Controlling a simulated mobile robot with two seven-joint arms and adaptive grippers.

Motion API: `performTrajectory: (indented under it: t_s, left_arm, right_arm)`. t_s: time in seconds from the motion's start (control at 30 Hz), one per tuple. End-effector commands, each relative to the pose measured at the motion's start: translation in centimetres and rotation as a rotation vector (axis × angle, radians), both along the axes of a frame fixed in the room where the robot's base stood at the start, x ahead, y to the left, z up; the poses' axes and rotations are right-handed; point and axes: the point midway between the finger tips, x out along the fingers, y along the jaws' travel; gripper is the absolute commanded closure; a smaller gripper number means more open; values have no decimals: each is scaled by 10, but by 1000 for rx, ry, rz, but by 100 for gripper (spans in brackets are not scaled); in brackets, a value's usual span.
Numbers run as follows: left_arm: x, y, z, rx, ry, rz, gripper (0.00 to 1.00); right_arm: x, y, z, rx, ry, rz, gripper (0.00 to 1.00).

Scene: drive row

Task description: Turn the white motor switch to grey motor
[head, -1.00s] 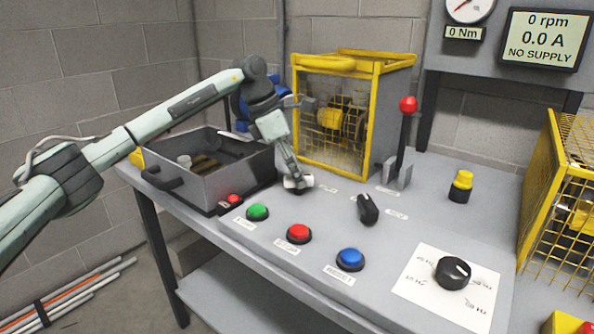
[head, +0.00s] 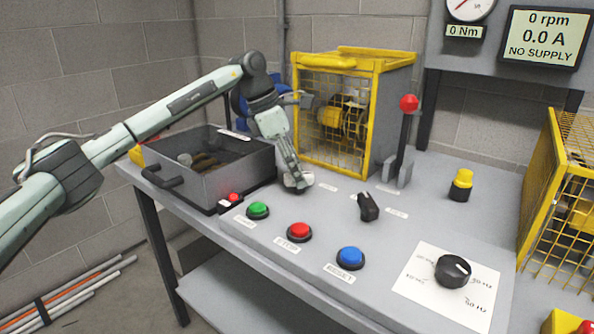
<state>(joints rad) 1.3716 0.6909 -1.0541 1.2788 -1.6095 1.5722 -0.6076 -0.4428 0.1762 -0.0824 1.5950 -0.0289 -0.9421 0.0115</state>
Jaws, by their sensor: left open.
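The white motor switch (head: 303,184) sits on the grey bench panel, right of the box and in front of the yellow cage. My left gripper (head: 293,178) comes down over it, open, with its fingertips at the switch. The fingers hide part of the switch, so I cannot tell which way it points or whether they touch it. Small labels lie on the panel near it, too small to read. My right gripper is not in view.
A black selector (head: 368,207), green (head: 257,210), red (head: 299,231) and blue (head: 350,257) buttons and a large black dial (head: 452,271) are on the panel. A red-knobbed lever (head: 408,103) stands upright behind. The display (head: 543,37) reads 0 rpm, 0.0 A, NO SUPPLY.

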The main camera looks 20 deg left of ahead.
Motion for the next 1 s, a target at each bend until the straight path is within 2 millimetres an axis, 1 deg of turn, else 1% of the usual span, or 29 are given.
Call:
performTrajectory:
  t_s: [0.17, 0.4, 0.53, 0.7, 1.0]
  left_arm:
    - [-4, 10, 28, -1, -5, 2, 57]
    - [-12, 29, 76, -1, -5, 3, 57]
    - [-15, 35, 95, -1, -5, 2, 57]
    - [-17, 40, 106, -1, -2, 2, 57]
    - [-18, 41, 108, -1, -1, 0, 57]
  right_arm:
    - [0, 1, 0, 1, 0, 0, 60]
    - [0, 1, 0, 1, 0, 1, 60]
    - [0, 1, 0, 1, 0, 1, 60]
    - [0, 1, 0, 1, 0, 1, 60]
    - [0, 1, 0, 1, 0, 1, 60]
